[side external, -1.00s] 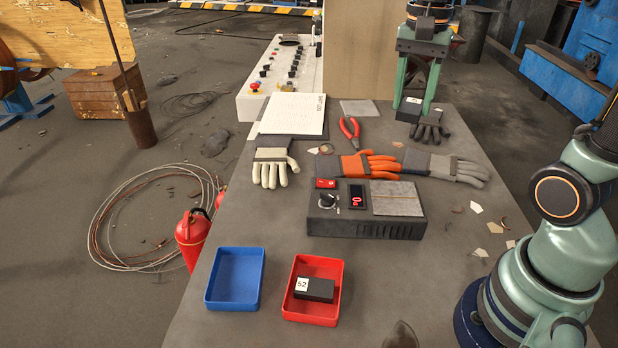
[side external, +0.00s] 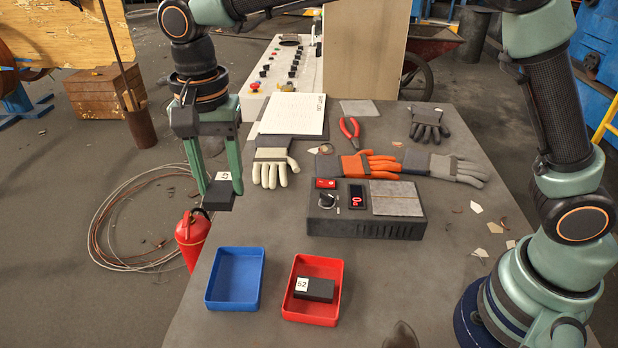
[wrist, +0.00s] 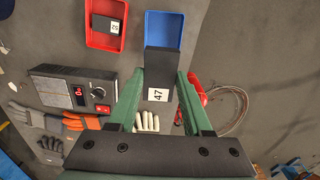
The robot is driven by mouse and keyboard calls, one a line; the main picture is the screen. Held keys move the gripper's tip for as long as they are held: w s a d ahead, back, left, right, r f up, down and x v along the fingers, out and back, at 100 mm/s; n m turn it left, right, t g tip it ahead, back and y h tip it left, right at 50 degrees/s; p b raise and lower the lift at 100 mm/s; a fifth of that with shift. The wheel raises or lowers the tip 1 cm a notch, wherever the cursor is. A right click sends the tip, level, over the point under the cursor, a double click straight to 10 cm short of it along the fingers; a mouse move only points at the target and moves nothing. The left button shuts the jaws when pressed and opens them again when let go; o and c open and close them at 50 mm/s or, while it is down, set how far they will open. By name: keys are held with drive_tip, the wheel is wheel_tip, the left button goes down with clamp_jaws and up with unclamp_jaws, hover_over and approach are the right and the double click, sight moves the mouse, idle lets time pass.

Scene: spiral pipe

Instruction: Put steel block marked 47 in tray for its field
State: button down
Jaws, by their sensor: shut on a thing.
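My gripper (side external: 221,187) is shut on the dark steel block (side external: 217,197), whose white label reads 47. It holds the block in the air above the left edge of the table, behind the blue tray (side external: 214,281). In the wrist view the block (wrist: 163,66) sits between the fingers and its 47 label faces the camera; it covers part of the blue tray (wrist: 185,18). The blue tray looks empty in the side view. The red tray (side external: 335,308), to its right, holds a dark block marked 52 (side external: 318,290).
A dark box with a display and a flat plate (side external: 365,228) stands behind the trays. Gloves (side external: 360,164), red pliers (side external: 349,130) and a paper sheet (side external: 293,114) lie farther back. A red extinguisher (side external: 192,240) stands beside the table's left edge.

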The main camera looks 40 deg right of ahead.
sight(238, 280)
drive_tip(key=shift+s+a+f, duration=0.1)
drive_tip(key=shift+a+f, duration=0.1)
drive_tip(key=shift+a, duration=0.3)
wheel_tip(238, 280, down, 20)
drive_tip(key=shift+a+r, duration=0.1)
drive_tip(key=shift+c, duration=1.7)
unclamp_jaws()
drive_tip(key=shift+f, duration=0.2)
